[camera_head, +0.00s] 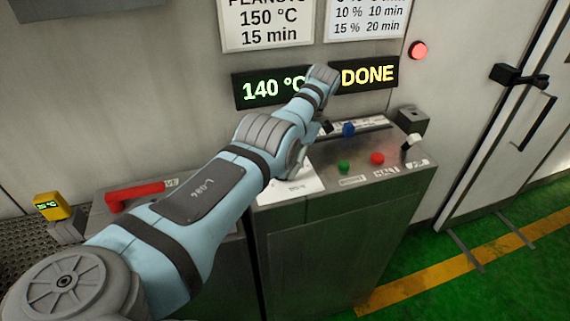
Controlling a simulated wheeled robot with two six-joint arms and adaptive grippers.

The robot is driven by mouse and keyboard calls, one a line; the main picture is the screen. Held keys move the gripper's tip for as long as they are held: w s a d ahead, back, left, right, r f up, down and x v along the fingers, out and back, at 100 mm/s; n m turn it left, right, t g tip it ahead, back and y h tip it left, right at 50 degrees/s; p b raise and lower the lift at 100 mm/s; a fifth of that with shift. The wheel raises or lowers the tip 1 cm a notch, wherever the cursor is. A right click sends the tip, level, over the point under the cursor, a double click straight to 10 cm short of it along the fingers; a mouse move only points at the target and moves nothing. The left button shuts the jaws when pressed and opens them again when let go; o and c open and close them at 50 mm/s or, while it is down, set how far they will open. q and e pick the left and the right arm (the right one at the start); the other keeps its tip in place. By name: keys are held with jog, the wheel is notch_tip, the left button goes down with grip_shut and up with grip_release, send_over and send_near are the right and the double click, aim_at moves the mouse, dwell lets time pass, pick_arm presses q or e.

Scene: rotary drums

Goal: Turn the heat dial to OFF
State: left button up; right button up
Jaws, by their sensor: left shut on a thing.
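My left arm reaches from the lower left across the steel control console. Its left gripper (303,158) is over the console's left part, mostly hidden behind my own arm. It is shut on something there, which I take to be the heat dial. A white dial plate (292,187) shows partly under the arm, with a small label at its front edge. The dial itself and its pointer are hidden, so I cannot tell its setting. A display (268,89) behind reads 140 °C. My right gripper is not in view.
The console also bears a green button (344,167), a red button (377,158), a blue slider knob (348,130) and a white-tipped switch (413,140). A second display (368,75) reads DONE, beside a lit red lamp (418,50). A red handle (135,195) lies at left.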

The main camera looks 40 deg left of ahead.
pick_arm(q)
jog(key=o, duration=1.2)
jog(key=shift+c, duration=0.2)
